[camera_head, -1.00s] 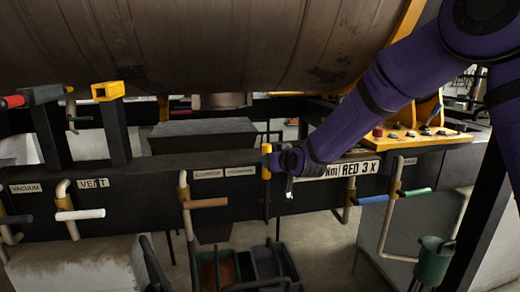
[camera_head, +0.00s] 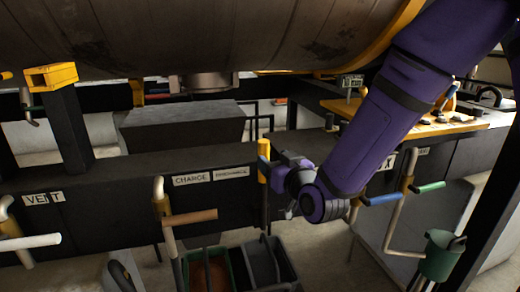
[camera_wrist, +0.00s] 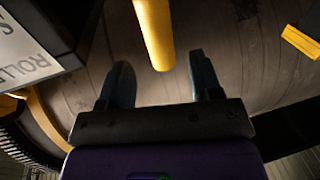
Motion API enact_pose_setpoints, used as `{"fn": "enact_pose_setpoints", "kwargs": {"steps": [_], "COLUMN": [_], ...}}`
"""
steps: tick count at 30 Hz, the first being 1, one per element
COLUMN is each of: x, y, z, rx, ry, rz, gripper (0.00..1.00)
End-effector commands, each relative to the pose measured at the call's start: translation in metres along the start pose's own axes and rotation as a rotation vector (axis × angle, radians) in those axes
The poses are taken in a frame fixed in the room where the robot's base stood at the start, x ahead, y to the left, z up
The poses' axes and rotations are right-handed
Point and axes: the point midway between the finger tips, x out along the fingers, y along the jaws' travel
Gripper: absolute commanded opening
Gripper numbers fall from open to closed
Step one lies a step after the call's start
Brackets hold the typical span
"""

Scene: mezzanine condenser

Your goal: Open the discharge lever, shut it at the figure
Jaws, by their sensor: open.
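A short upright yellow handle (camera_head: 263,162) stands on the dark beam beneath the drum. My gripper (camera_head: 274,165) is beside its right side, partly hidden by my wrist. In the wrist view, the open fingers (camera_wrist: 163,75) have the end of the yellow handle (camera_wrist: 154,30) between their tips in the picture; no contact is clear. No legible label names a discharge lever, so I cannot tell which lever it is. A plate ending in X (camera_head: 388,162) is mostly hidden behind my arm. A white plate with partly cut-off lettering (camera_wrist: 30,55) shows in the wrist view.
Levers with white (camera_head: 30,242), tan (camera_head: 190,217), blue (camera_head: 381,199) and green (camera_head: 430,187) handles stick out from the beam. Labels read VENT (camera_head: 42,198) and CHARGE (camera_head: 191,179). Bins (camera_head: 268,262) stand below.

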Motion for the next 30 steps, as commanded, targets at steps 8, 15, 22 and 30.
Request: {"fn": "enact_pose_setpoints", "kwargs": {"steps": [8, 15, 22, 30], "x": [0.050, 0.073, 0.077, 0.077], "y": [0.000, 0.000, 0.000, 0.000], "z": [0.001, 0.001, 0.000, 0.000], "rx": [0.002, 0.001, 0.001, 0.001], "ry": [-0.001, -0.001, -0.001, -0.001], "rz": [0.000, 0.000, 0.000, 0.000], "gripper": [0.59, 0.59, 0.59, 0.27]}}
